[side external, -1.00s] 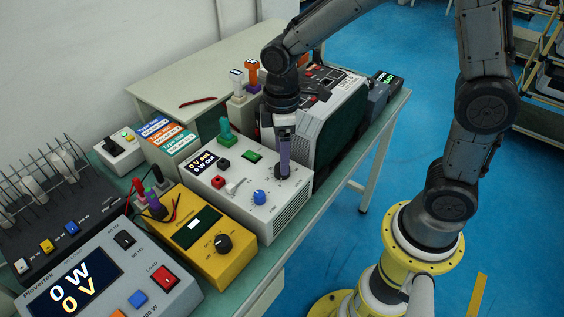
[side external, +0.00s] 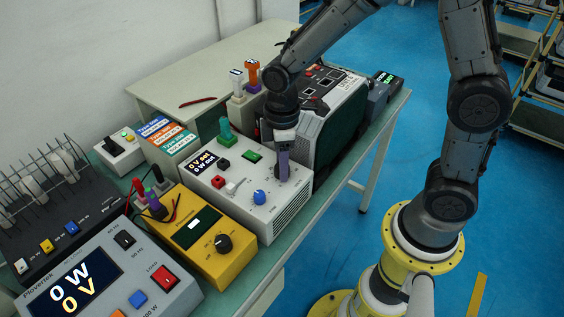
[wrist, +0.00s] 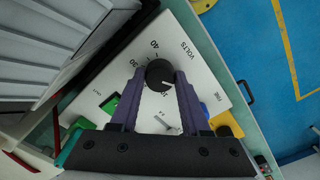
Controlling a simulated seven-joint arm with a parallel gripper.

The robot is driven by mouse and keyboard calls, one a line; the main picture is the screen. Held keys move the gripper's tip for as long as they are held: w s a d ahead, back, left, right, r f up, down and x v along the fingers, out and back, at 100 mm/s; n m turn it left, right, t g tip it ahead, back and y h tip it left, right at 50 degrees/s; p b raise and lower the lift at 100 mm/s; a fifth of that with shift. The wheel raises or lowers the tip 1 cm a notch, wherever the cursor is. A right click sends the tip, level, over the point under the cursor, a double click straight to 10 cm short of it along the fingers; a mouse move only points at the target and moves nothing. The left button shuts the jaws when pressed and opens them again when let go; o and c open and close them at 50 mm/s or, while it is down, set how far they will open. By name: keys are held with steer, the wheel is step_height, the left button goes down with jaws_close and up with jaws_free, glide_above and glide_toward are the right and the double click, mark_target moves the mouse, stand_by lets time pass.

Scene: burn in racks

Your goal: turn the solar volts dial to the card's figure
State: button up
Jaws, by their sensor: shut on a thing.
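The solar volts dial (wrist: 157,72) is a black round knob on the white supply box (side external: 215,205). In the wrist view it sits between the two purple fingers of my gripper (wrist: 158,84), which is shut on it. A white pointer line shows on it; "30", "40" and "VOLTS" are printed around it. In the side view my gripper (side external: 283,176) comes down onto the box's right part and hides most of the dial.
A blue knob (side external: 260,198) sits close to my fingers on the same box. Red (side external: 217,182) and green (side external: 251,155) parts are on it too. A yellow meter (side external: 205,235) stands to the left, a large grey-black unit (side external: 335,120) to the right.

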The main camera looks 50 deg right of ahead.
jaws_close()
